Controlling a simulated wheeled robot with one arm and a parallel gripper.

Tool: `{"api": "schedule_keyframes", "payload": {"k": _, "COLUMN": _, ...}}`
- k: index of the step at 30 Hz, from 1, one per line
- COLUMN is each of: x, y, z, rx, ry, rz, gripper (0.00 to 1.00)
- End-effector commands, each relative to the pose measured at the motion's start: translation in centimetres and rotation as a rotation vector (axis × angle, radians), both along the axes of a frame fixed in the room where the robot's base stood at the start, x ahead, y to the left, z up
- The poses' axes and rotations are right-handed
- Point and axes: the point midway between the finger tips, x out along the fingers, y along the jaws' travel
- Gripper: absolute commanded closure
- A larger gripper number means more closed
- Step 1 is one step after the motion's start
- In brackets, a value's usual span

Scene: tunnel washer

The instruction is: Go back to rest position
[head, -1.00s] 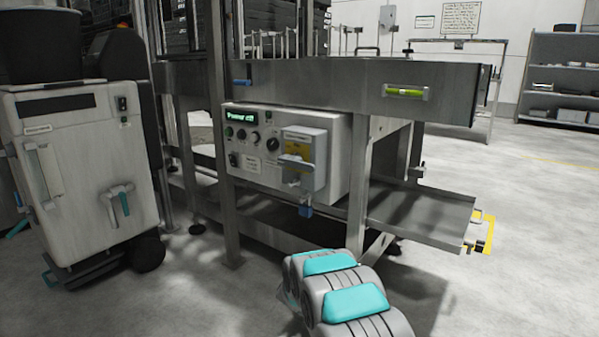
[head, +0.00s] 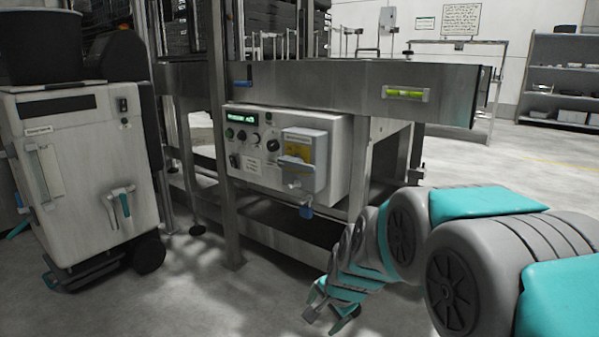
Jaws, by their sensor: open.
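My gripper (head: 328,314) is low in the head view, below and in front of the washer frame, at the end of my grey and teal arm. Its jaws are open and empty, pointing down to the left, with bare floor behind them. The control panel (head: 255,165) is a white box under the metal beam, with a small lit green display, round knobs and a yellow-labelled switch unit (head: 302,150). My gripper is apart from the panel.
A white wheeled cabinet (head: 85,170) with a black bin (head: 40,45) on top stands at the left. The metal beam (head: 330,85) and its legs lie ahead. A shelf (head: 562,80) stands at the far right. Floor (head: 215,300) between cabinet and gripper is clear.

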Motion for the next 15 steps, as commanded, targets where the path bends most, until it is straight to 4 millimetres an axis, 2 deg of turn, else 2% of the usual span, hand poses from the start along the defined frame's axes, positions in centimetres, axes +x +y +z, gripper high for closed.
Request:
{"api": "schedule_keyframes", "payload": {"k": 1, "x": -2.4, "y": -0.6, "z": 0.7, "rx": -0.033, "ry": 0.018, "rz": 0.068, "gripper": 0.11}}
{"api": "schedule_keyframes", "payload": {"k": 9, "x": -16.5, "y": -4.5, "z": 1.5, "rx": -0.199, "ry": 0.196, "rz": 0.468, "gripper": 0.11}}
{"api": "schedule_keyframes", "payload": {"k": 12, "x": -21.0, "y": -5.9, "z": 1.6, "rx": -0.239, "ry": 0.256, "rz": 0.590, "gripper": 0.11}}
{"api": "schedule_keyframes", "payload": {"k": 15, "x": -24.5, "y": -7.0, "z": 1.8, "rx": -0.264, "ry": 0.303, "rz": 0.684, "gripper": 0.11}}
